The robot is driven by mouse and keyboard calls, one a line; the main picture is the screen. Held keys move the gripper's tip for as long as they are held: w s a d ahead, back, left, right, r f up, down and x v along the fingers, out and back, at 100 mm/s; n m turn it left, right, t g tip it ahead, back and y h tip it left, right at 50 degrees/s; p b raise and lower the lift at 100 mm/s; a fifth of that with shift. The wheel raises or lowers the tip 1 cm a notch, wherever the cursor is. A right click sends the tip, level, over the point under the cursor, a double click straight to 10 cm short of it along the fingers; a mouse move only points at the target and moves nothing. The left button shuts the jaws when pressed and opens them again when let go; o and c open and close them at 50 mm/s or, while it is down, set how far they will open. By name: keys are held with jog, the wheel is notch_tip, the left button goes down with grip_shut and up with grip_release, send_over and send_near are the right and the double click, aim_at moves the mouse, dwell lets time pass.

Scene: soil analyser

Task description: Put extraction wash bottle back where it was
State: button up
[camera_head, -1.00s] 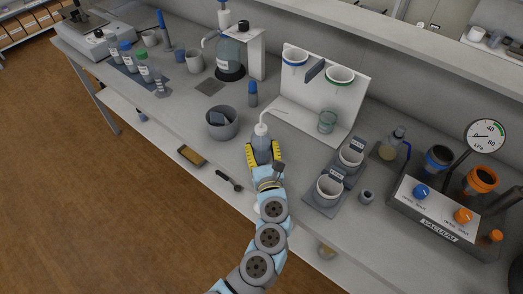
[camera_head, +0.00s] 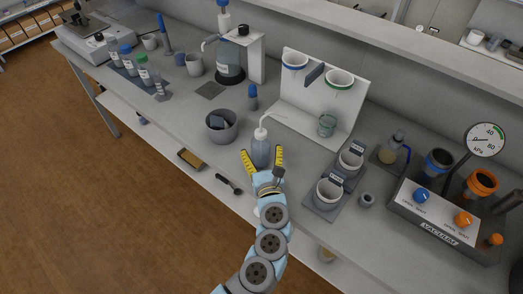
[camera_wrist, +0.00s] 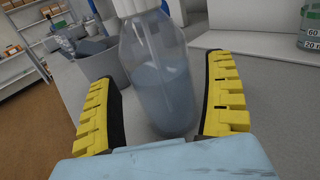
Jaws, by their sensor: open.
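The extraction wash bottle (camera_head: 260,150) is a clear squeeze bottle with a white cap and a thin bent spout, part filled with bluish liquid. It stands upright on the bench near the front edge. In the wrist view the bottle (camera_wrist: 158,75) stands between the fingers, its top cut off by the frame. My gripper (camera_head: 263,161) is open, with yellow padded fingers on either side of the bottle. In the wrist view my gripper (camera_wrist: 165,105) shows visible gaps between both fingers and the bottle.
A grey bin (camera_head: 221,126) stands left of the bottle. A white funnel stand (camera_head: 308,108) is behind it to the right. Labelled cups in a grey holder (camera_head: 322,206) stand to the right, before the vacuum unit (camera_head: 440,212).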

jog(key=s, duration=0.3)
jog(key=s+d+p, duration=0.1)
jog(key=s, duration=0.7)
jog(key=shift+s+d+p, duration=0.15)
jog(key=shift+d+p, duration=0.25)
